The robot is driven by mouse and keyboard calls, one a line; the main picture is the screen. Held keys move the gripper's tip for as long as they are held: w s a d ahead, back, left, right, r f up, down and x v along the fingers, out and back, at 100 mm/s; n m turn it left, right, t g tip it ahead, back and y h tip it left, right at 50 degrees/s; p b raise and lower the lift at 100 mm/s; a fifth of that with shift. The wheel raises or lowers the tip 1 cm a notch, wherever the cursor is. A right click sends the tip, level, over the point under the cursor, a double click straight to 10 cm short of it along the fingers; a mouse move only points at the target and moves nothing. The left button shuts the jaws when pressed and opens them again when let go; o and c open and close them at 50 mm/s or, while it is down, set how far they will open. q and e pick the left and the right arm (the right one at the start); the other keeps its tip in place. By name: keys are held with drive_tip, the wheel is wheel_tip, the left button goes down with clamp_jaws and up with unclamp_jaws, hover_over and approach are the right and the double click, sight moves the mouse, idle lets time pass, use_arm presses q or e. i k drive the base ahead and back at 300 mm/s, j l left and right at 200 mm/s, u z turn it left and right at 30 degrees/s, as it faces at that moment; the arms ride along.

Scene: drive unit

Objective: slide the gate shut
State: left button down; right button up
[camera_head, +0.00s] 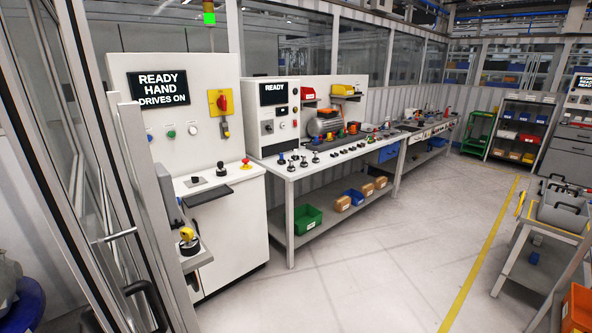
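A metal-framed gate (158,215) with see-through panels stands close on the left of the head view. A tall post with a dark edge (45,165) leans across the far left. A horizontal metal bar (115,236) and a black curved handle (148,297) show low on this framework. I cannot tell for sure which frame parts slide or how wide any gap is. Neither of my grippers is in view.
Behind the gate stands a white control cabinet (228,235) reading "READY HAND DRIVES ON". A workbench (300,170) runs along the wall. A grey toolbox (562,212) sits on a cart at right. The floor (390,255) between them is clear.

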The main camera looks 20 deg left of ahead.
sight(43, 121)
drive_tip(key=i+u, duration=0.15)
drive_tip(key=u, duration=0.3)
drive_tip(key=i+l+u, duration=0.1)
drive_tip(key=u, duration=0.35)
drive_tip(key=i+l+u, duration=0.15)
drive_tip(key=u, duration=0.3)
drive_tip(key=i+l+u, duration=0.2)
drive_tip(key=u, duration=0.25)
drive_tip(key=i+l+u, duration=0.15)
drive_tip(key=u, duration=0.15)
drive_tip(key=i+l+u, duration=0.15)
drive_tip(key=l+u, duration=0.15)
